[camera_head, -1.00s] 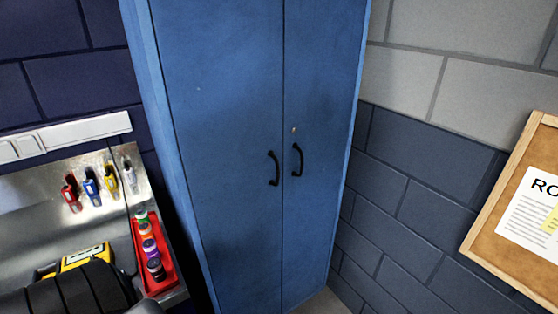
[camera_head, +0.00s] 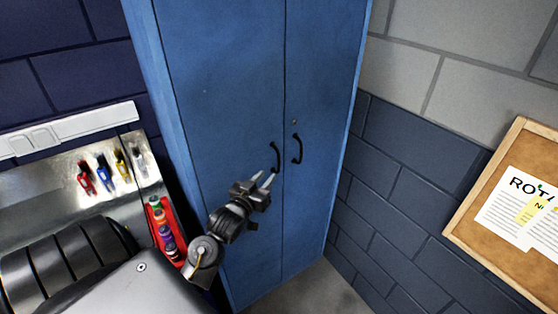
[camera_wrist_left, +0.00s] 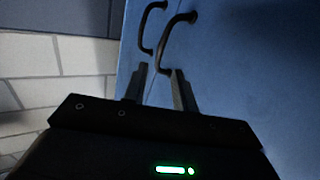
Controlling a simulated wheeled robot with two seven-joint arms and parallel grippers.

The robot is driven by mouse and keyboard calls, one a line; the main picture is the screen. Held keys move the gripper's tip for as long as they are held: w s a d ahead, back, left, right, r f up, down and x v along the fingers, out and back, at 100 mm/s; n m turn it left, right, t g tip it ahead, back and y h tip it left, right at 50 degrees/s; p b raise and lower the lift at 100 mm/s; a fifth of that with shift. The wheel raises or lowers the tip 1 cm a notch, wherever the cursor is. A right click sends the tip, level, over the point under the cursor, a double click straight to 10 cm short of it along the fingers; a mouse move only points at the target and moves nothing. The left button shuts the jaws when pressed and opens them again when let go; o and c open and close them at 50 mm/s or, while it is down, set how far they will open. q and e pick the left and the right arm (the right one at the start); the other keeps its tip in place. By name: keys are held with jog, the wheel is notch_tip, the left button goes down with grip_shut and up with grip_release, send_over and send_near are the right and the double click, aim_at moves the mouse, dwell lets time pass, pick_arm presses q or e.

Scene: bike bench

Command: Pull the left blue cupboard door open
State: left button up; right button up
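The blue cupboard stands in the middle of the head view with both doors shut. Its left door (camera_head: 215,95) has a black bow handle (camera_head: 277,155) near the centre seam. My left gripper (camera_head: 268,180) is in front of the left door, at the lower end of that handle. Its two fingers are apart. In the left wrist view the handle (camera_wrist_left: 164,42) has its near end around the open fingertips (camera_wrist_left: 160,72); I cannot tell whether they touch it. My right gripper is not in view.
The right door (camera_head: 315,90) has its own handle (camera_head: 297,148) close beside. A metal bench with a red tray (camera_head: 165,232) of small bottles stands left of the cupboard. A cork board (camera_head: 475,235) hangs on the right wall. Floor shows at the cupboard's foot.

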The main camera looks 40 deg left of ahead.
aim_at(279, 163)
pick_arm(q)
jog(key=p+x, duration=0.2)
jog(key=x, duration=0.7)
jog(key=shift+w+p, duration=0.3)
jog(key=shift+w, duration=0.05)
grip_shut()
